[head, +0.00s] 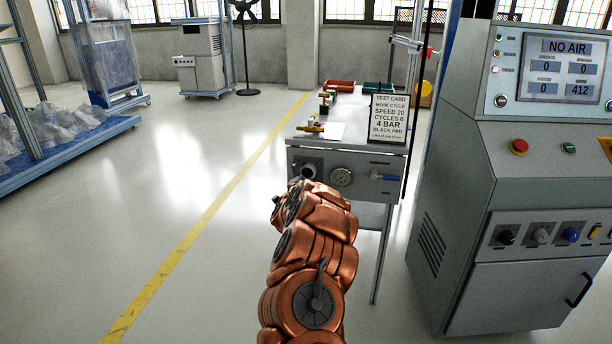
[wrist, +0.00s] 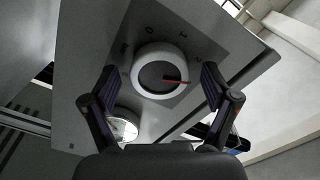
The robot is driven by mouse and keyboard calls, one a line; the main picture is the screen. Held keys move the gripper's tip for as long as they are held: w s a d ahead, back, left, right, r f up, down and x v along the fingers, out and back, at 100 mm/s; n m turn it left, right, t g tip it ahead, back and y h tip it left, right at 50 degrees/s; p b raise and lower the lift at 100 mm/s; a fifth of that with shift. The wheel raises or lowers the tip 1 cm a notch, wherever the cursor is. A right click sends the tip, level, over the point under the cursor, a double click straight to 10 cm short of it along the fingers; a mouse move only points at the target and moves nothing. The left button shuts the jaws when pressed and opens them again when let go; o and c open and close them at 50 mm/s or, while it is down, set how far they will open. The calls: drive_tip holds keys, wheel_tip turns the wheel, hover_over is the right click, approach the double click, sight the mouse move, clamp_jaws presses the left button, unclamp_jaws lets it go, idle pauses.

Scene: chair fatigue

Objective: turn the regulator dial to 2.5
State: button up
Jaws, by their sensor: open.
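The regulator dial (wrist: 158,72) is a round knob with a white rim, a dark face and a red pointer, on the grey panel in the wrist view. In the head view the dial (head: 309,170) shows partly above my arm. My gripper (wrist: 158,82) is open, with one dark finger on each side of the dial; I cannot tell if either finger touches it.
The grey bench (head: 300,145) carries a test card (head: 387,118) reading 4 BAR and several small fittings. A blue-handled valve (head: 384,177) is right of the gauge. The console (head: 530,170) stands close on the right; its screen (head: 562,66) reads NO AIR. Open floor lies left.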

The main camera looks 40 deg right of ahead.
drive_tip(key=v, duration=1.2)
idle(0.5)
idle(0.5)
